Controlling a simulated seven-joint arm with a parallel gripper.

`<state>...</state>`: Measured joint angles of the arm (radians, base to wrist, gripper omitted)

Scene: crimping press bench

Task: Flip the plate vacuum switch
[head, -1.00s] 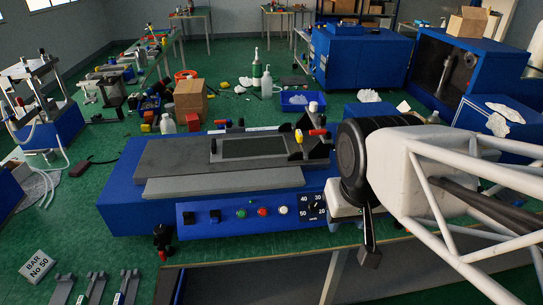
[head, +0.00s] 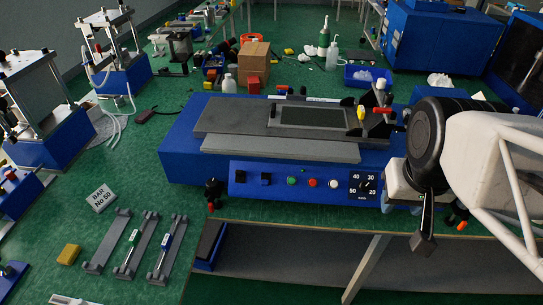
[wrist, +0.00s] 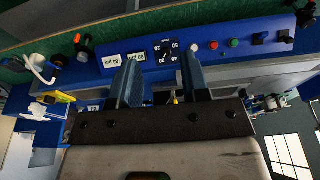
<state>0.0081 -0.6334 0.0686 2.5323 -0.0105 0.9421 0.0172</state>
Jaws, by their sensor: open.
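The blue press (head: 185,150) has a front control panel (head: 214,183) with two black switches, the left one (head: 239,177) and the right one (head: 265,179). Their labels are too small to read, so I cannot tell which is the plate vacuum switch. In the wrist view the panel appears upside down, with the two switches (wrist: 258,39) (wrist: 283,37) at upper right. My gripper (wrist: 162,56) is open and empty, its fingers spread below the dial (wrist: 166,52), to the left of the switches there.
Green, red and white buttons (head: 312,183) lie between the switches and the dial. A black knob (head: 213,190) projects at the panel's left end. Grey holders (head: 105,240) and a "BAR No 50" sign (head: 101,198) lie at left. The space before the panel looks clear.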

